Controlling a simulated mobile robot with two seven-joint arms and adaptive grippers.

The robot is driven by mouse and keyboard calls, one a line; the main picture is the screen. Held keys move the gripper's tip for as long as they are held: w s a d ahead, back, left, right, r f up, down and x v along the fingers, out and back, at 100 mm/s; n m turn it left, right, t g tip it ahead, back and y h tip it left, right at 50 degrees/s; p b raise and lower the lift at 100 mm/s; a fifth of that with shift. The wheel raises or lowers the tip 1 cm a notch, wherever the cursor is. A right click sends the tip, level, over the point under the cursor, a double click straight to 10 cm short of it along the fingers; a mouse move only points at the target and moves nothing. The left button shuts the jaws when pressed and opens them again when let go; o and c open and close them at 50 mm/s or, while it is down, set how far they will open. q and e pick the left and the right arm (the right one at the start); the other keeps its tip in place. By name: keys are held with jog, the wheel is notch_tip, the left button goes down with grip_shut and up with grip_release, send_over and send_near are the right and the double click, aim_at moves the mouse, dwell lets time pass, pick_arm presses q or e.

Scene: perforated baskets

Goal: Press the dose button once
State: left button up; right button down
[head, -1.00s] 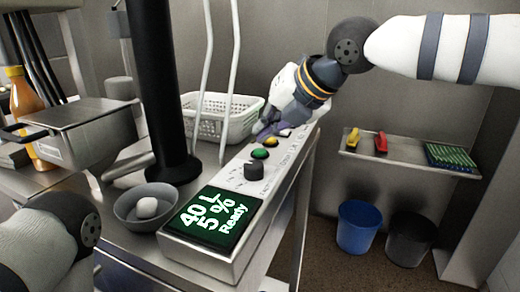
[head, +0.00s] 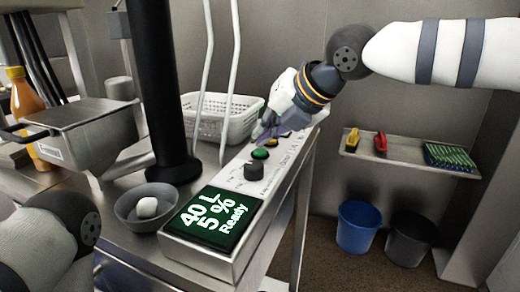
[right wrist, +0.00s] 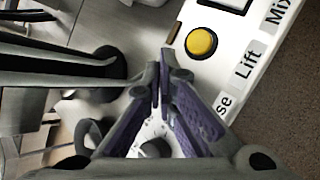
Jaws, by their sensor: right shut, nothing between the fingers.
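The control panel (head: 215,250) is a long white box with a row of buttons and a green-lit screen (head: 210,218) reading "40 L 5% Ready". A green button (head: 260,154) sits between the black knob (head: 253,171) and a yellow button, which shows clearly in the right wrist view (right wrist: 201,43) near the label "Lift". A label ending in "se" (right wrist: 224,103) is partly covered by my fingers. My right gripper (head: 260,138), with purple fingers, is shut and empty, just above the green button; contact cannot be told. The green button is hidden in the right wrist view. My left gripper is out of view.
A black post (head: 155,90) and a grey bowl (head: 145,207) with a white ball stand left of the panel. A white perforated basket (head: 215,105) is behind. A wall shelf (head: 400,153) and two bins are to the right.

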aim_at(264, 150)
jog(key=shift+f, duration=0.6)
dwell(0.8)
jog(key=shift+r, duration=0.95)
jog(key=shift+r, duration=0.1)
jog(key=shift+r+p, duration=0.35)
jog(key=shift+r, duration=2.1)
